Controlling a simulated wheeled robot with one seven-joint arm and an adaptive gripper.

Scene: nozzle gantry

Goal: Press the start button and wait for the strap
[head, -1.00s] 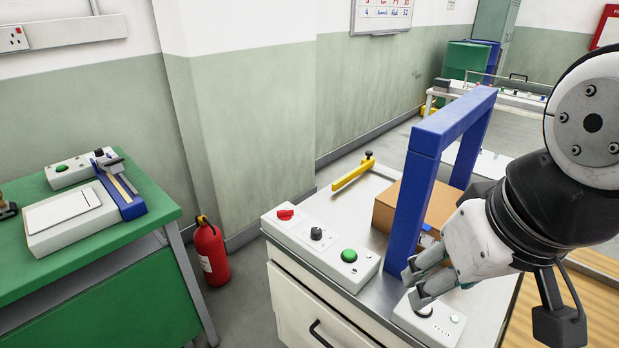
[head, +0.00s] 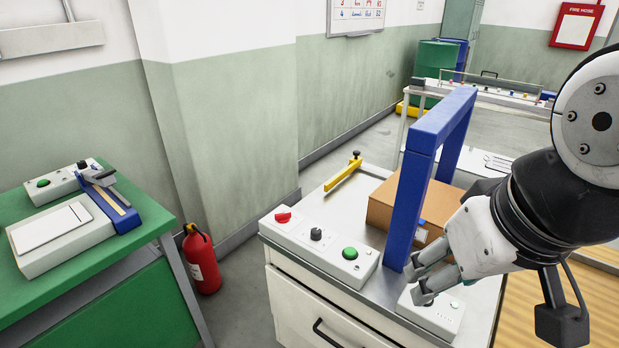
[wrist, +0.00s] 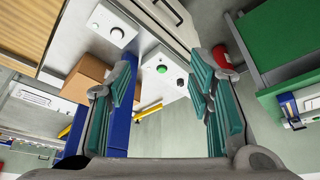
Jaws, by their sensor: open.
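The green start button (head: 350,253) sits on a long pale control panel (head: 305,242) at the bench's front edge. A red knob (head: 283,216) and a black knob (head: 316,233) share that panel. A blue arch (head: 411,195) stands behind it, with a cardboard box (head: 385,206) at it. I cannot make out a strap on the box. My gripper (head: 417,284) is open and empty, right of the green button and over a smaller panel (head: 440,317). In the wrist view, the green button (wrist: 162,69) shows beyond the gap between my fingers (wrist: 163,75).
A yellow bar (head: 344,171) lies at the bench's back. A green table (head: 150,245) with another device (head: 55,241) stands at left. A red fire extinguisher (head: 201,258) stands on the floor between table and bench. The space above the long panel is clear.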

